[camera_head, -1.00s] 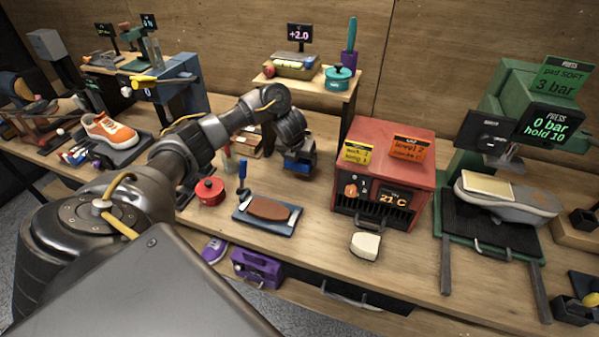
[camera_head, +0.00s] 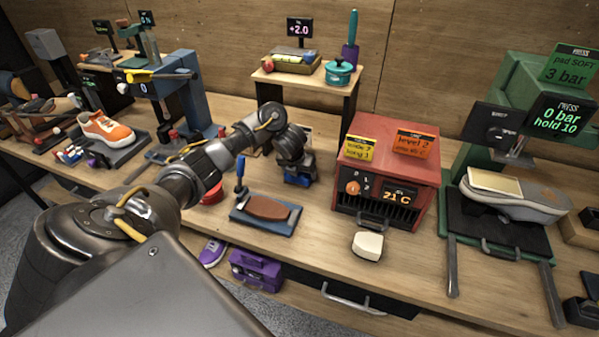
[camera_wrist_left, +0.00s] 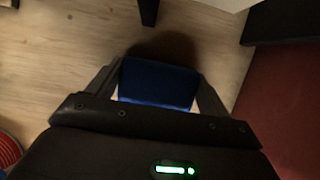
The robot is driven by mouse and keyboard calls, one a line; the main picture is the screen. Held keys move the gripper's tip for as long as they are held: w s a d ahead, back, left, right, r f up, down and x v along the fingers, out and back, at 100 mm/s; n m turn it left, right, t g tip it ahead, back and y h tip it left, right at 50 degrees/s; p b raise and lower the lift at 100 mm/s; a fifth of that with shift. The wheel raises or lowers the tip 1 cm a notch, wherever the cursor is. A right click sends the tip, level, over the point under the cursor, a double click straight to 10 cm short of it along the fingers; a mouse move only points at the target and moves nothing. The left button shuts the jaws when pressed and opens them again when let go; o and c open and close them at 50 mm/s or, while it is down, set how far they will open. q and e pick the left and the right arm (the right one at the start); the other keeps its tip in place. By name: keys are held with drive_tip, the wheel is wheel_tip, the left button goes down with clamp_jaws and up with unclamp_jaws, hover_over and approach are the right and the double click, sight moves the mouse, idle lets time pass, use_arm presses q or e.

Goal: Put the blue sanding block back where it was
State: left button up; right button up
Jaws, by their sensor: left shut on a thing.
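My left gripper (camera_head: 297,178) is shut on the blue sanding block (camera_head: 298,180), just above or at the tabletop left of the red heater box; I cannot tell whether the block touches the wood. In the left wrist view the blue sanding block (camera_wrist_left: 157,83) sits between the two fingers of my left gripper (camera_wrist_left: 160,85), with a dark shadow on the wood beyond it. My right gripper is not in view.
The red heater box (camera_head: 390,170) stands close right of the gripper. A blue tray (camera_head: 240,217) with a brown sole lies in front. A red pot (camera_head: 212,194) is partly behind my arm. A raised shelf (camera_head: 335,84) stands behind. A cream block (camera_head: 368,245) lies near the front edge.

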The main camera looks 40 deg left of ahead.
use_arm(q)
drive_tip(key=shift+f, duration=0.2)
drive_tip(key=o, duration=0.9)
drive_tip(key=shift+r, duration=0.15)
drive_tip(key=shift+r+p, duration=0.3)
drive_tip(key=shift+r, duration=0.05)
drive_tip(key=p+v, duration=0.6)
drive_tip(key=v, duration=0.5)
drive_tip(key=shift+s+d+r+p, duration=0.1)
drive_tip(key=shift+s+r+p, duration=0.1)
drive_tip(key=shift+p, duration=0.1)
drive_tip(key=shift+w, duration=0.1)
